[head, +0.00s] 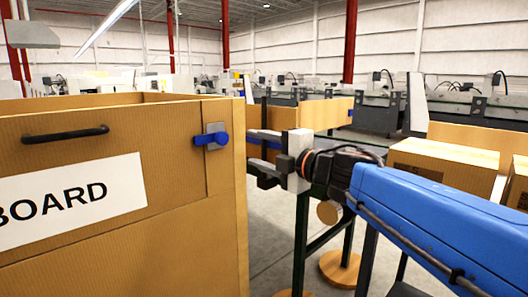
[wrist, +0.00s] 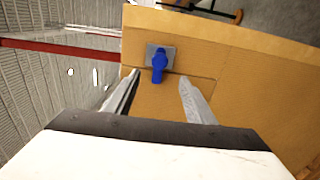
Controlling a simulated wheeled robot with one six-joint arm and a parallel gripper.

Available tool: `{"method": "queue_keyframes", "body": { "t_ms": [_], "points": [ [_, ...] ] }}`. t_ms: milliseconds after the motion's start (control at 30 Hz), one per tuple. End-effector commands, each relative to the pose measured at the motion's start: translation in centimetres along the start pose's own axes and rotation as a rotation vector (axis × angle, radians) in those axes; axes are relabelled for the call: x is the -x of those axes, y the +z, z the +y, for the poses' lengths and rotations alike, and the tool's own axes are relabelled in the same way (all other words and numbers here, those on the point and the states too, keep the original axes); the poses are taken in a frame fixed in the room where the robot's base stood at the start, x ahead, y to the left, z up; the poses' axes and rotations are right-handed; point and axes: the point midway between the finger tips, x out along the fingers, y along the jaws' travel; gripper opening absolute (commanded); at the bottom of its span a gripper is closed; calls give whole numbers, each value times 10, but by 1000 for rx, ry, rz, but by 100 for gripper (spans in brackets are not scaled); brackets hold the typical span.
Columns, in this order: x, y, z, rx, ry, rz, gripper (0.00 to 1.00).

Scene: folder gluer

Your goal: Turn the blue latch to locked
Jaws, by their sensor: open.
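The blue latch (head: 212,139) sits on a grey plate (head: 215,128) near the upper right corner of a large cardboard-coloured box (head: 120,240). Its handle lies about level in the head view, pointing left from its pivot. My gripper (head: 250,153) is just right of the box's edge, its fingers pointing left toward the latch. In the wrist view the latch (wrist: 159,64) shows ahead, between and beyond the two open fingers (wrist: 158,95). The gripper is empty, and the latch appears apart from both fingers.
A black bar handle (head: 66,134) and a white label (head: 70,200) reading "BOARD" are on the box's front. A cardboard carton (head: 445,165) stands at the right. Grey machines (head: 380,115) line the back. A dark green stand (head: 300,235) is behind my gripper.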

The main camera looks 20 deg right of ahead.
Motion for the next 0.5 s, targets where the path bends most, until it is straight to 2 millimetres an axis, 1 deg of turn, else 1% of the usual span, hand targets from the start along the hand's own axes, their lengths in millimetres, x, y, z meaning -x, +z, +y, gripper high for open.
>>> {"method": "queue_keyframes", "body": {
  "t_ms": [33,200,500],
  "points": [
    [5,1,0,1,1,-3,50],
    [15,1,0,0,0,-2,50],
    [21,-1,-1,0,-2,1,50]
  ]
}}
